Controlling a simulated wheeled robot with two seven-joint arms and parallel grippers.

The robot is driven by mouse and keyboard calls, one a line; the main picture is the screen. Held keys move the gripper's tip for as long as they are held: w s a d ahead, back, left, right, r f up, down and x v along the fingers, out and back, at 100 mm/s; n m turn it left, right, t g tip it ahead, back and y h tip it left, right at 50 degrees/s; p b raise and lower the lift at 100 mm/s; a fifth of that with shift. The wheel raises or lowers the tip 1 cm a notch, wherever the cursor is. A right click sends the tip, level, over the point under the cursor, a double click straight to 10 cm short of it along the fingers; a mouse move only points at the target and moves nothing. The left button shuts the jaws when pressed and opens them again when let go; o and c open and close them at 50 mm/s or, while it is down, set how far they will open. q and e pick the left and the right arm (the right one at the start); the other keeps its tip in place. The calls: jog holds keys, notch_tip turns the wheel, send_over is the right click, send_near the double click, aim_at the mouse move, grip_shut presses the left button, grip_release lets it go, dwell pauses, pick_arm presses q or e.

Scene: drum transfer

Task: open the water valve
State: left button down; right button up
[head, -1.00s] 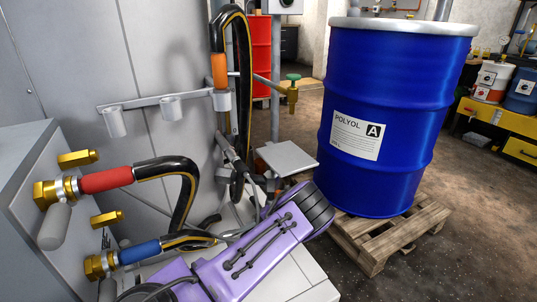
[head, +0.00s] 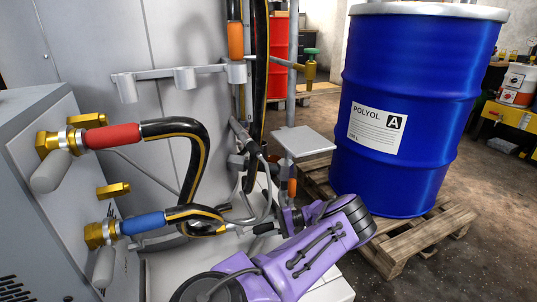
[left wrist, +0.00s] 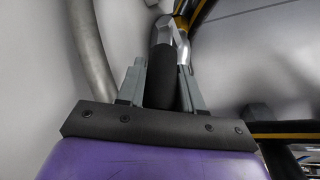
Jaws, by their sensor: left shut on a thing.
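A brass valve with a green handle (head: 311,65) sits on a grey pipe at the upper middle of the head view, left of the blue drum. The handle's exact setting is too small to tell. My left gripper (head: 276,229) is low in the middle of the head view, below the valve and well apart from it. It is shut on a black grip (head: 262,228) with a silver fitting, at the end of a black and yellow hose. In the left wrist view the black grip (left wrist: 162,80) stands between the two grey fingers. My right gripper is not in view.
A grey machine (head: 50,215) with brass ports and red and blue hose sleeves stands at left. A wall bracket (head: 180,76) and hanging hose (head: 261,60) are behind. A small grey platform (head: 302,141) lies below the valve. A blue drum (head: 415,100) stands on a wooden pallet (head: 435,235).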

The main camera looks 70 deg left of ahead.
pick_arm(q)
jog(key=shift+s, duration=0.2)
jog(key=c, duration=0.8)
grip_release()
jog(key=shift+s, duration=0.1)
jog(key=shift+w, duration=0.25)
jog(key=v, duration=1)
jog(key=shift+w+b, duration=0.15)
jog(key=shift+b, duration=0.15)
jog(key=shift+d+r, duration=0.1)
